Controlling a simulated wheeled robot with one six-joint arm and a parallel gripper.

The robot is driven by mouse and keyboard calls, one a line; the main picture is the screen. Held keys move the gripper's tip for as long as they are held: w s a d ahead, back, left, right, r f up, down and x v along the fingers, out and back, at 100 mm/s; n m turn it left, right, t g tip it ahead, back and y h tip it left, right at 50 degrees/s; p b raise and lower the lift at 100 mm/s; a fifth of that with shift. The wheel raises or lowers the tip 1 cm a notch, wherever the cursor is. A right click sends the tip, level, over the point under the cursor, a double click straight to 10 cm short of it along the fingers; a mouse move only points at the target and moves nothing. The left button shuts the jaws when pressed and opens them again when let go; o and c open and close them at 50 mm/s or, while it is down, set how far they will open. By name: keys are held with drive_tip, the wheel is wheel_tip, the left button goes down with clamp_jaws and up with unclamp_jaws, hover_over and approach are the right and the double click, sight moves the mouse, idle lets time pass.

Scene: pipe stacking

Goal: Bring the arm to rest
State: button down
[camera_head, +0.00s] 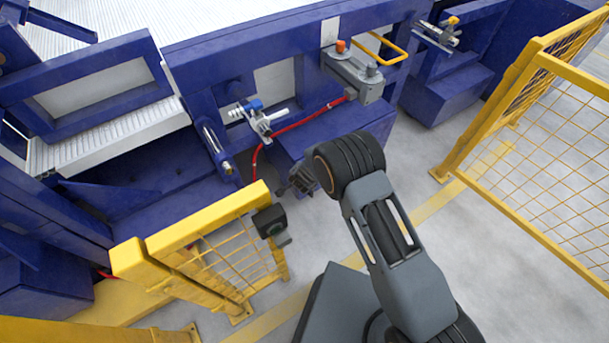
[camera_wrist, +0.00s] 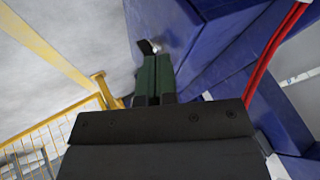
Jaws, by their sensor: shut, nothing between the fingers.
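My gripper (camera_wrist: 154,66) shows in the wrist view, with its two green fingers side by side and shut, and no pipe between them. The fingers reach from a dark plate at the bottom toward a blue machine face and grey floor. A small dark and white piece shows just beyond the fingertips; I cannot tell what it is. In the head view my arm is bent, its elbow high in front of the machine. Its far end is partly hidden behind the elbow, and the fingers cannot be made out clearly there.
The blue machine (camera_head: 235,85) fills the back, with a silver clamp (camera_head: 262,122), a red hose (camera_head: 305,122) and a grey device (camera_head: 356,72). A yellow fence (camera_head: 200,228) stands close left of my arm, another (camera_head: 545,130) at right. Grey floor (camera_head: 500,270) lies open at right.

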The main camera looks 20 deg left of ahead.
drive_tip(key=s+d+r+n+g+p, duration=0.25)
drive_tip(key=s+r+n+g, duration=0.25)
drive_tip(key=s, duration=0.6)
drive_tip(key=s+d+r+h+p, duration=0.1)
drive_tip(key=d+r+p, duration=0.3)
drive_tip(key=d+r, duration=0.7)
drive_tip(key=s+d+r+t+p, duration=0.1)
drive_tip(key=s+d+r+p, duration=0.2)
drive_tip(key=d+r, duration=0.9)
drive_tip(key=s+d+r+h+p, duration=0.1)
drive_tip(key=d+r+p, duration=0.6)
drive_tip(key=r, duration=1.6)
drive_tip(key=s+d, duration=0.1)
drive_tip(key=d, duration=0.4)
drive_tip(key=shift+s+r+t+h, duration=0.25)
drive_tip(key=shift+s+t+h, duration=0.05)
drive_tip(key=shift+d, duration=0.1)
